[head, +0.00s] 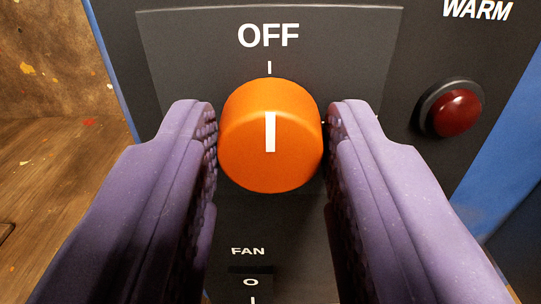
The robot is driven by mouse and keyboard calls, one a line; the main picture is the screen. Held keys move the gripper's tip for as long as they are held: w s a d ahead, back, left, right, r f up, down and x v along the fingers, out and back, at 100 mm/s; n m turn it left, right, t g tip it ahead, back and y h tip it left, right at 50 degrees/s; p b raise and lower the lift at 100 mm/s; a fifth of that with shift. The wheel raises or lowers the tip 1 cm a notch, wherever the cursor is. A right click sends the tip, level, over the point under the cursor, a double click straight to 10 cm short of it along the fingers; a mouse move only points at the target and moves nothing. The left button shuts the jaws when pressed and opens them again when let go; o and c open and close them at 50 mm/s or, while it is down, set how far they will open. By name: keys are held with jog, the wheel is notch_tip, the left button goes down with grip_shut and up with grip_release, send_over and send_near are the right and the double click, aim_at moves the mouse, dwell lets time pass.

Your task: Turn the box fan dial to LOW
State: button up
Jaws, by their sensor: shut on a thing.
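The orange dial (270,165) sits on a dark panel (180,60) in the head view. Its white pointer line stands upright, in line with the tick under the white word OFF (268,36). My gripper (271,140) has two purple fingers with textured pads, one on each side of the dial, and is shut on it. No LOW mark is visible; the fingers hide parts of the panel to the left and right of the dial.
A red round light or button (456,112) in a black ring is at the right, under the word WARM (477,10). A FAN label (248,251) and part of a switch (251,283) show below the dial. A wooden surface (45,185) is at the left.

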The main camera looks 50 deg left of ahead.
jog(key=shift+m, duration=0.4)
jog(key=m+b, duration=0.2)
jog(key=m, duration=0.1)
jog(key=shift+f+m+b, duration=0.15)
jog(key=shift+m+b, duration=0.25)
jog(key=m+b, duration=0.1)
jog(key=m, duration=0.3)
jog(key=shift+w+m, duration=0.1)
jog(key=shift+m, duration=0.2)
jog(key=m, duration=0.4)
jog(key=shift+d+b, duration=0.1)
jog(key=shift+b, duration=0.2)
jog(key=shift+m, duration=2.2)
jog(key=o, duration=1)
